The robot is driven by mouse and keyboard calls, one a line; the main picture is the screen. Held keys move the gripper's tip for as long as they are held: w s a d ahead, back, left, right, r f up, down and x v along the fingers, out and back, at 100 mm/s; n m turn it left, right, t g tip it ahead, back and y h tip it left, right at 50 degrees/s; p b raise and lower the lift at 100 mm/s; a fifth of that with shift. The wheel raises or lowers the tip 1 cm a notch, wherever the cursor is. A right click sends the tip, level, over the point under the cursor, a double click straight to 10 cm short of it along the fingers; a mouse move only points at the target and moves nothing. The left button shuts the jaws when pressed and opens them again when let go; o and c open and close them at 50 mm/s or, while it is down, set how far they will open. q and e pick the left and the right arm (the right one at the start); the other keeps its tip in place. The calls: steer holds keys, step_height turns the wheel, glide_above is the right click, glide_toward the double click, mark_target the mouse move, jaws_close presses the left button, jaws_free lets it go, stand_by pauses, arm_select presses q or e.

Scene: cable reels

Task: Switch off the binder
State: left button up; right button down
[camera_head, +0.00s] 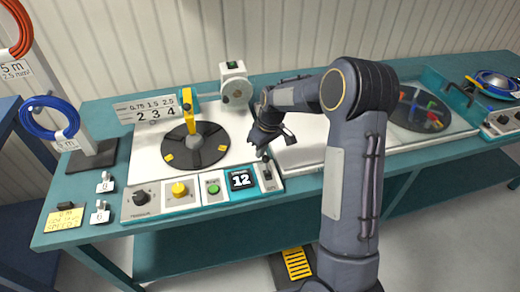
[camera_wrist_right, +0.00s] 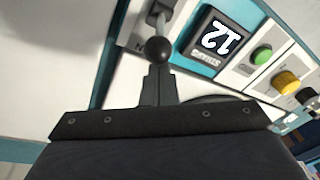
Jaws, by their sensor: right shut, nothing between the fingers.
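The binder's control panel (camera_head: 200,194) runs along the front of the teal bench. At its right end is a lever switch (camera_head: 267,174) on a pale plate, next to a display (camera_head: 241,180) reading 12. In the right wrist view the switch's grey lever ends in a round black knob (camera_wrist_right: 158,50). My right gripper (camera_head: 261,151) is shut and empty, just above and behind the switch. In the wrist view its closed fingertips (camera_wrist_right: 158,72) are right at the knob; I cannot tell whether they touch. My left gripper is not in view.
A green button (camera_head: 213,189), a yellow knob (camera_head: 179,190) and a black dial (camera_head: 140,197) line the panel leftwards. Behind are a black turntable (camera_head: 210,151) with a yellow arm and a white unit (camera_head: 235,85). A second machine's tray (camera_head: 450,127) lies right.

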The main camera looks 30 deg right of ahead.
steer(key=shift+s+a+r+t+b, duration=0.2)
steer(key=shift+s+t+b, duration=0.5)
steer(key=shift+b, duration=1.15)
steer(key=s+t+b, duration=0.1)
steer(key=b, duration=0.3)
steer(key=s+t+h+b, duration=0.1)
steer(key=t+b, duration=0.1)
steer(key=b, duration=0.2)
steer(key=s+t+b, duration=0.1)
steer(key=t+b, duration=0.1)
steer(key=b, duration=0.2)
steer(key=shift+s+a+f+n, duration=0.15)
steer(key=shift+s+a+n, duration=0.05)
steer(key=shift+a+n, duration=0.2)
steer(key=shift+r+p, duration=0.65)
steer(key=shift+p, duration=0.05)
steer(key=shift+w, duration=0.15)
steer(key=shift+r+p, duration=0.6)
steer(key=shift+r, duration=0.15)
